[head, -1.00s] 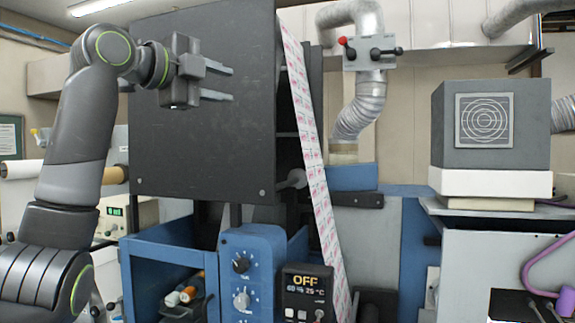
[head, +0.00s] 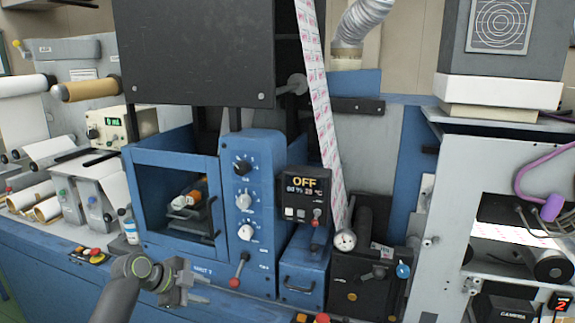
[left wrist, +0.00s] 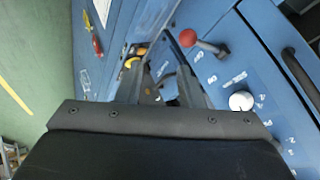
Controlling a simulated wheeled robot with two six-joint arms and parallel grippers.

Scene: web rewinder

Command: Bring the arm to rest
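My left arm comes in low from the left in the head view. My left gripper (head: 205,287) is in front of the blue front of the machine (head: 155,250), low in the picture. Its two fingers are apart with nothing visible held between them. In the left wrist view the fingers (left wrist: 168,88) also stand apart, beside the blue panel (left wrist: 215,40). Whether they touch anything is not clear. My right gripper does not show.
A red-knobbed lever (head: 236,282) is close to the right of the left gripper; it also shows in the left wrist view (left wrist: 188,38). A red and yellow button box (head: 92,255) is to the left. A control box reading OFF (head: 304,192) is at the centre. Green floor (left wrist: 35,70) is open at left.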

